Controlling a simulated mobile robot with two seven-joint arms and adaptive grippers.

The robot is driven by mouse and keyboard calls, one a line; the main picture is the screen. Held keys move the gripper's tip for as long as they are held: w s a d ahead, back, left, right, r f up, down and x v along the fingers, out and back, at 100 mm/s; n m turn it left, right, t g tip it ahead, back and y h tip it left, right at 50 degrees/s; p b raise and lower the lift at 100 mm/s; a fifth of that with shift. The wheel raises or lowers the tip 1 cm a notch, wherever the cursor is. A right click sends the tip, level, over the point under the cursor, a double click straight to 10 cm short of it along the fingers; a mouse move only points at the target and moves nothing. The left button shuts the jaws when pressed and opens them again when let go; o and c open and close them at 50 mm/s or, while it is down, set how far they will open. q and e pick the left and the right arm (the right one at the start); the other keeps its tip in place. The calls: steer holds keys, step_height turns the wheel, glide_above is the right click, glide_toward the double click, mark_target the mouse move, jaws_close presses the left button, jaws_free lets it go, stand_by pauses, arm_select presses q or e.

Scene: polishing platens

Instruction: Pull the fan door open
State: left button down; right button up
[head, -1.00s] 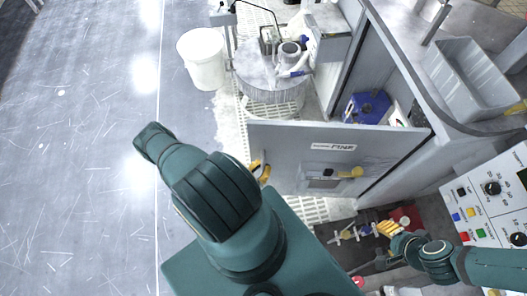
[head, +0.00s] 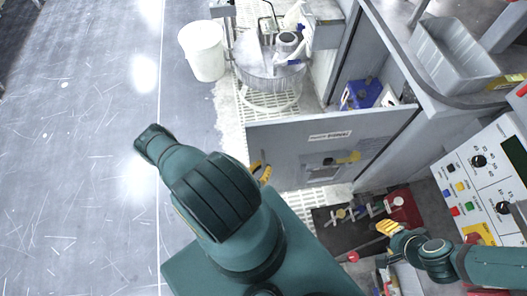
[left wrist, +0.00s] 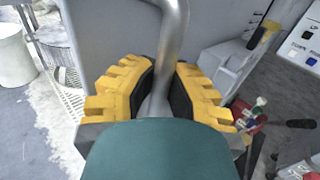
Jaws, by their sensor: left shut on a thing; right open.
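My left gripper (head: 261,172) is at the door's left end, partly hidden behind my arm. In the left wrist view its yellow fingers (left wrist: 162,92) are shut on a grey metal bar handle (left wrist: 172,45), with the grey panel behind. My right gripper (head: 389,228) is open and empty, low at the right, apart from the door.
A blue container (head: 360,95) sits in the cabinet opening. A drum (head: 268,88) on a grated floor and a white bucket (head: 203,52) stand behind the door. A control panel (head: 485,175) is at the right, near my right arm. The floor at left is clear.

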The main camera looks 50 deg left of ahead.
arm_select(q)
steer(key=shift+s, duration=0.2)
stand_by(0.4)
steer(key=c, duration=0.9)
jaws_free()
steer(key=shift+d, duration=0.1)
steer(key=shift+c, duration=0.2)
steer(key=v, duration=1.2)
steer(key=shift+s, duration=0.15)
